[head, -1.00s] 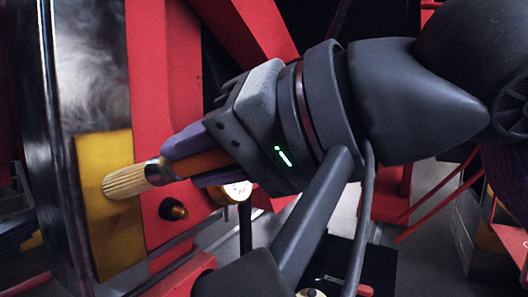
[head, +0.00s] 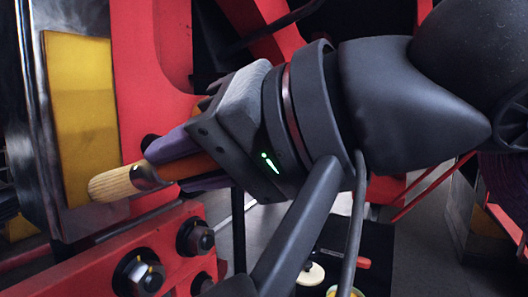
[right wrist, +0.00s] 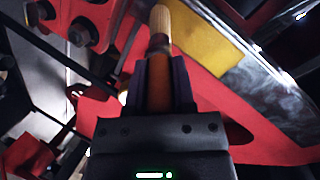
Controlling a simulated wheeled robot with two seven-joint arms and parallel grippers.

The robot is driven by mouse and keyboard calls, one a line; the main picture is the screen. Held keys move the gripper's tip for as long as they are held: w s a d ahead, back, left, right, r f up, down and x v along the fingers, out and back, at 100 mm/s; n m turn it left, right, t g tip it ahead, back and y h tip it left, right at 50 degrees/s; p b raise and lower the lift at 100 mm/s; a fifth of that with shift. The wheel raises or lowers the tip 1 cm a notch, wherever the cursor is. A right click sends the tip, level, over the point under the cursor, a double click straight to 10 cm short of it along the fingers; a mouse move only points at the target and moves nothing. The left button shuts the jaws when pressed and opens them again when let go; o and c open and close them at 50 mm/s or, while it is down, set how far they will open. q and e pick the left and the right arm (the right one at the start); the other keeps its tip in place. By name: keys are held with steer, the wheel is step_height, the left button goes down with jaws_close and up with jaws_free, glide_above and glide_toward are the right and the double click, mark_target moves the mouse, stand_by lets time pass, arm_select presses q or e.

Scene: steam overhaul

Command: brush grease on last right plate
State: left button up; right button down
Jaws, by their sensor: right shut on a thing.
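My right gripper (head: 180,160) is shut on the handle of a brush with pale bristles (head: 112,184). The brush points left in the head view, its bristles by the lower edge of a yellow plate (head: 82,100) set on the dark metal block at the left. I cannot tell whether the bristles touch it. In the right wrist view the gripper (right wrist: 160,75) holds the orange handle, with the bristles (right wrist: 161,20) ahead and the yellow plate (right wrist: 205,42) just to their right. My left gripper is not in view.
Red framework surrounds the plate. A red beam with large dark bolts (head: 140,275) lies below the brush. A dark surface (head: 360,245) at the lower right bears a small pale round item (head: 311,274) and a red-handled item. Grey floor shows between them.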

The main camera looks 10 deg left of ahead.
steer(key=shift+f, duration=0.65)
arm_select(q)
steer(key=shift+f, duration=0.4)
arm_select(e)
steer(key=shift+r, duration=0.2)
steer(key=shift+d, duration=0.35)
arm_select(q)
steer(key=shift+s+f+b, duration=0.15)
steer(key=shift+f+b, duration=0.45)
arm_select(e)
steer(key=shift+s+d, duration=0.35)
steer(key=shift+d, duration=0.45)
steer(key=shift+s+d, duration=0.3)
steer(key=shift+d, duration=0.55)
steer(key=shift+s+d, duration=0.35)
steer(key=shift+d, duration=0.55)
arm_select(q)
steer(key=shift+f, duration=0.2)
arm_select(e)
steer(key=shift+s+d, duration=0.25)
steer(key=shift+d, duration=0.4)
steer(key=shift+s+d, duration=0.25)
steer(key=shift+d, duration=0.35)
